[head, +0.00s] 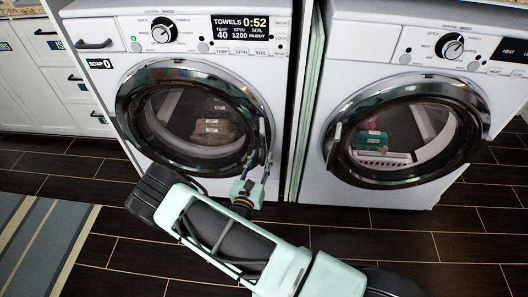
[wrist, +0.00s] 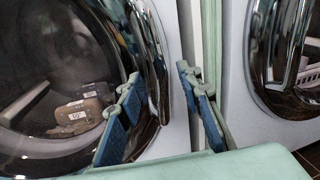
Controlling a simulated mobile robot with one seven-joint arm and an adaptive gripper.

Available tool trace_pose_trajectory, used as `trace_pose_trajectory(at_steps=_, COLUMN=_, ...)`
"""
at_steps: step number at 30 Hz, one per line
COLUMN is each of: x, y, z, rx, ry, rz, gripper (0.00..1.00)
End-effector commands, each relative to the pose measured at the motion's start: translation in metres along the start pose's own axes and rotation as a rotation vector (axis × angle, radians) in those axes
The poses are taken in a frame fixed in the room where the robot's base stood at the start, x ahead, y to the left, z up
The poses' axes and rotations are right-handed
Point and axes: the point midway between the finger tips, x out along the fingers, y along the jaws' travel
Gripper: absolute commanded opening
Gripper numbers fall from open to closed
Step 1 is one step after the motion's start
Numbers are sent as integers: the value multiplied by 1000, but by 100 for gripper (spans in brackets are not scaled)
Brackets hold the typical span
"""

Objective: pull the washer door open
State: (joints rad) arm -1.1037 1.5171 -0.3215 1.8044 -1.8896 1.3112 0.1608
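The washer on the left has a round chrome-rimmed door (head: 140,82), which looks closed against the white front. Its dark glass shows folded items inside. The door also fills the left of the wrist view (wrist: 45,70). A chrome handle (wrist: 157,65) stands upright at the door's right edge. My gripper (head: 259,160) is at the lower right of this door. In the wrist view my gripper (wrist: 160,82) is open, with one blue-padded finger on each side of the handle's lower end. I cannot tell whether either finger touches the handle or the door.
A second front-loader (head: 401,45) stands to the right, its round door closed, beyond a narrow pale green divider (head: 307,100). White drawers (head: 45,75) are at left. A striped rug (head: 40,245) lies on the dark tiled floor (head: 430,245), which is clear in front of the right machine.

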Motion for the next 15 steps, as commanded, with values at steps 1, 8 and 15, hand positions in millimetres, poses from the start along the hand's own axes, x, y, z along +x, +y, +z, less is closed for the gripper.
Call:
trace_pose_trajectory(at_steps=1, x=10, y=0, z=-1, rx=2, ry=-2, rz=-3, gripper=33)
trace_pose_trajectory(at_steps=8, x=37, y=0, z=0, rx=1, ry=-2, rz=-1, gripper=33)
trace_pose_trajectory(at_steps=15, x=43, y=0, z=0, rx=0, ry=0, rz=-1, gripper=33)
